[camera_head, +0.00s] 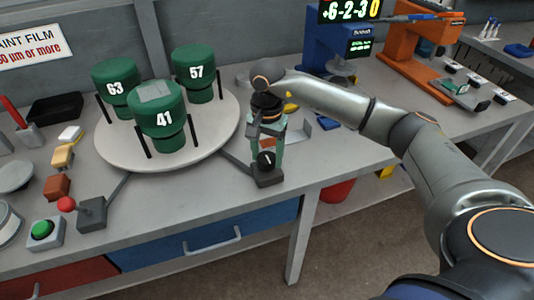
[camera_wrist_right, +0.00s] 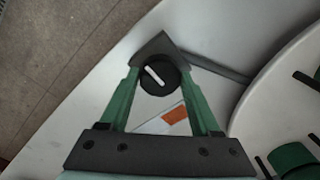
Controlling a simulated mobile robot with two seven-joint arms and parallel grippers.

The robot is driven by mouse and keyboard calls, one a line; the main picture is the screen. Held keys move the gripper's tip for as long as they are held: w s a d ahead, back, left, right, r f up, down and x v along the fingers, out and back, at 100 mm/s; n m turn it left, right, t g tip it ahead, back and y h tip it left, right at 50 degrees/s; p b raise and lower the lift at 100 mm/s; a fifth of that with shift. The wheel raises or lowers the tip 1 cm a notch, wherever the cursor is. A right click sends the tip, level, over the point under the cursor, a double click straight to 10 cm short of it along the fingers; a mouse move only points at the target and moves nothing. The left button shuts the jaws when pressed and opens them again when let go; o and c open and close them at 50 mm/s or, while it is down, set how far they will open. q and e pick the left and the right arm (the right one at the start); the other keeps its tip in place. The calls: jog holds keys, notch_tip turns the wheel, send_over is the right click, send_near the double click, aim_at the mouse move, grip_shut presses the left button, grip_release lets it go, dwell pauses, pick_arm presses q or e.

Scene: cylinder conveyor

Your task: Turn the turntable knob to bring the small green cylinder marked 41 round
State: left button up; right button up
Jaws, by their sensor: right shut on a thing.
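The black turntable knob (camera_head: 266,161) with a white mark sits on a dark block at the right front of the white round turntable (camera_head: 217,125). My right gripper (camera_head: 265,155) points down with its green fingers shut on the knob. In the right wrist view, the knob (camera_wrist_right: 157,77) lies between the two fingertips, its white mark slanted. The green cylinder marked 41 (camera_head: 160,121) stands upright at the turntable's front, with a grey square on top. Green cylinders marked 63 (camera_head: 115,86) and 57 (camera_head: 195,73) stand behind it. My left gripper is out of view.
A red-ball lever (camera_head: 67,204) and a green button box (camera_head: 43,231) stand at the front left. A blue stand with a display (camera_head: 335,40) and an orange stand (camera_head: 415,45) are at the back right. Thin black posts stand around the cylinders.

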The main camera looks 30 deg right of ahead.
jog(key=shift+c, duration=1.2)
jog(key=m, duration=0.8)
jog(key=shift+m+b, duration=0.3)
jog(key=shift+m, duration=2.3)
jog(key=shift+f+m, duration=0.1)
jog(key=shift+m, duration=2.1)
dwell(1.2)
